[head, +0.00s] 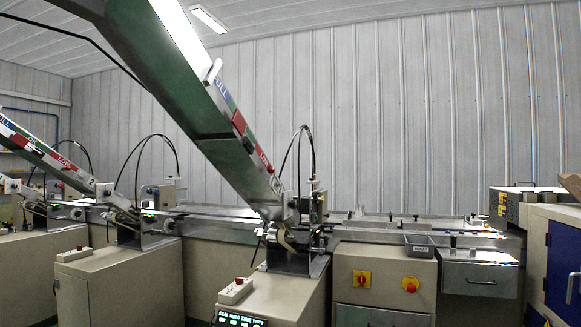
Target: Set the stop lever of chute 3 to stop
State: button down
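A large green chute (190,95) slopes down from the upper left to a wrapper station (297,240) in the middle of the head view. Its side carries a coloured level strip (240,122) and a red knob (270,170). A second chute (45,155) slopes down at the left to its own station (135,225). Part of another station (22,190) shows at the far left. My gripper is not in view.
Beige cabinets (385,265) stand below a long conveyor bed (390,228). A button box (235,290) sits above a lit display (240,319). A red stop button (410,284), a grey tray (418,246) and a drawer (480,279) are at the right. A blue-doored cabinet (563,265) closes the right side.

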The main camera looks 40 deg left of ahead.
aim_at(271, 169)
jog(key=i+j+z, duration=0.2)
jog(key=i, duration=1.25)
jog(key=u, duration=4.3)
